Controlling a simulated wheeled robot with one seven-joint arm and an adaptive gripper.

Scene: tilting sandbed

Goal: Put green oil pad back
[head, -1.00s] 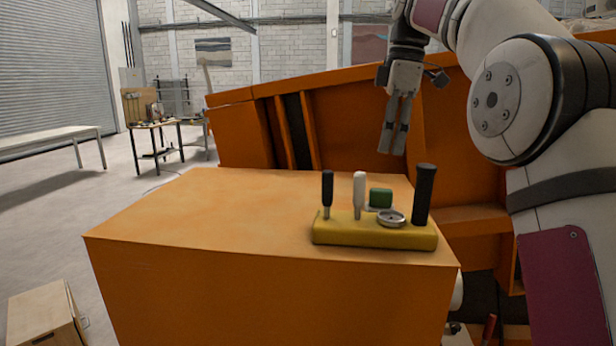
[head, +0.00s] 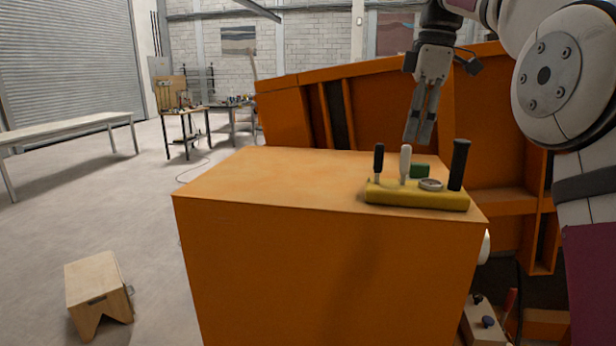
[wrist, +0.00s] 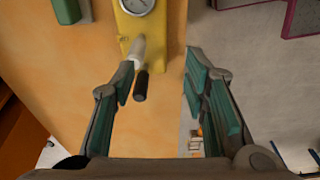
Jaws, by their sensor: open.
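The green oil pad (head: 420,171) is a small green block behind the yellow tool holder (head: 418,199) in the head view, partly hidden by it. In the wrist view the pad (wrist: 66,10) is cut by the top edge and sits apart from the holder (wrist: 160,45), left of it, over the orange top. My gripper (head: 418,141) hangs fingers down above and behind the holder. In the wrist view its green-padded fingers (wrist: 160,88) are spread and empty, with a white handle and a black handle showing between them, below finger level.
The holder carries a black-handled tool (head: 378,160), a white-handled tool (head: 405,162), a round gauge (head: 431,184) and a tall black handle (head: 459,165). It sits near the right front edge of the orange box (head: 270,178). The left of the box top is clear. Orange panels (head: 400,105) stand behind.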

